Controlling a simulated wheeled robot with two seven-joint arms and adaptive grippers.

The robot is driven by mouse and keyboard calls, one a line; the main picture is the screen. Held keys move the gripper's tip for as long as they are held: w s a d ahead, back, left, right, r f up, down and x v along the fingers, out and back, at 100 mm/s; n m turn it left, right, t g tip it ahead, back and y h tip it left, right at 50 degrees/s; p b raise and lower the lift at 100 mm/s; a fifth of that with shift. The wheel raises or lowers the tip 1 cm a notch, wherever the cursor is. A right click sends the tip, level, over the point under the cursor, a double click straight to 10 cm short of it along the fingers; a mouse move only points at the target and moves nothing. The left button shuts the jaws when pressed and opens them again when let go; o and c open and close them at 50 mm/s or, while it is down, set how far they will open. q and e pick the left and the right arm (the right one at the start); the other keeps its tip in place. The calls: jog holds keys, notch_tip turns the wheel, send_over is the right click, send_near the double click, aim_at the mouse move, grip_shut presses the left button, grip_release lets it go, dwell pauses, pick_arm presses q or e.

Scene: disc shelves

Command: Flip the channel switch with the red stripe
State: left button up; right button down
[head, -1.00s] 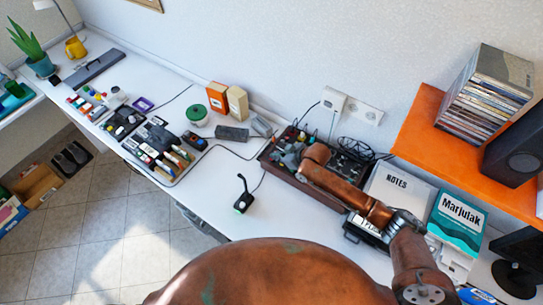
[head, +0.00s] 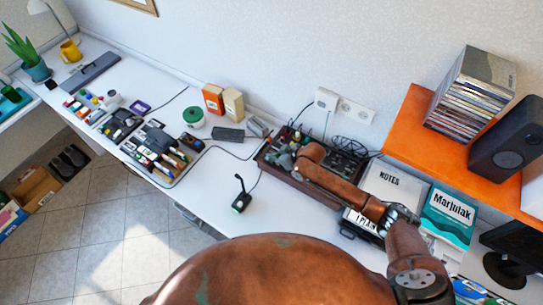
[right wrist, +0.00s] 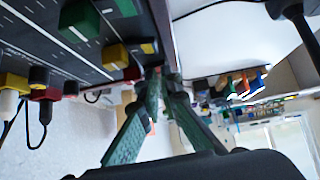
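A wood-edged control panel (head: 276,173) lies on the white desk below the wall sockets. My right gripper (head: 284,160) is over its left part, with my arm crossing the panel. In the right wrist view, the dark panel face (right wrist: 50,48) carries a green block (right wrist: 78,20), yellow caps (right wrist: 114,56) and a small red piece (right wrist: 132,72). I cannot tell which switch bears the red stripe. My right gripper's green fingers (right wrist: 160,80) meet at the tips beside the panel's edge, with nothing seen between them. Contact is unclear. My left gripper is out of view.
A small desk microphone (head: 240,195) stands left of the panel. A NOTES binder (head: 390,185) and a Marjulak box (head: 449,215) lie right of it, below an orange shelf (head: 420,125). Plugs and cables (right wrist: 38,110) show beside the panel. Bare desk lies around the microphone.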

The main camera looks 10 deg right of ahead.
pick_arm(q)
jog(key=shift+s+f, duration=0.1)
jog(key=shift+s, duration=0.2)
pick_arm(e)
jog(key=shift+s+f, duration=0.45)
jog(key=shift+f, duration=0.25)
jog(key=shift+r, duration=0.1)
jog(key=shift+r+p, duration=0.3)
jog(key=shift+p, duration=0.05)
jog(key=r+p, duration=0.4)
jog(key=r, duration=0.1)
jog(key=shift+w+a+r, duration=0.1)
jog(key=shift+w, duration=0.15)
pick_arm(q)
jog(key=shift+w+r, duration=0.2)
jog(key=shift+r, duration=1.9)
pick_arm(e)
jog(key=v, duration=0.9)
jog(key=shift+s+d, duration=0.2)
jog(key=shift+d, duration=0.05)
